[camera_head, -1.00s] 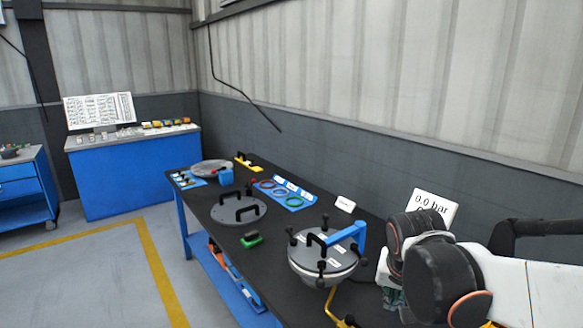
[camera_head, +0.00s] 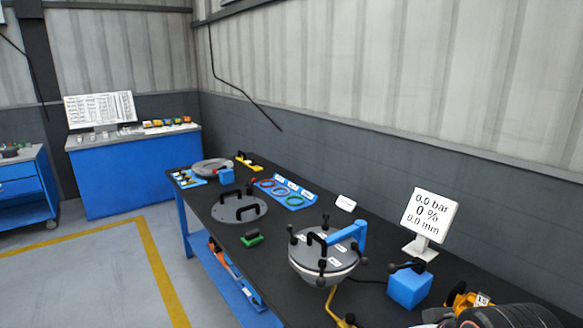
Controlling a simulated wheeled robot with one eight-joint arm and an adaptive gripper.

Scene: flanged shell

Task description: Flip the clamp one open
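The flanged shell (camera_head: 318,281) stands on the dark bench top, with a grey round lid (camera_head: 340,259) on it. Several black-knobbed clamps stand around its rim, among them one at the left (camera_head: 291,231), one at the front (camera_head: 322,265) and one at the right (camera_head: 363,264). Small white labels lie on the lid, too small to read, so I cannot tell which clamp is number one. A black handle and a blue arm (camera_head: 345,234) are over the lid. My gripper is not in view; only a dark part of my arm shows at the bottom right corner.
A display (camera_head: 430,215) reads 0.0 bar, 0 %, 0.0 mm. A blue block (camera_head: 408,287) with a black handle stands right of the shell. A grey plate (camera_head: 239,208), a green-and-black tool (camera_head: 252,238) and a blue ring tray (camera_head: 287,194) lie further back on the bench.

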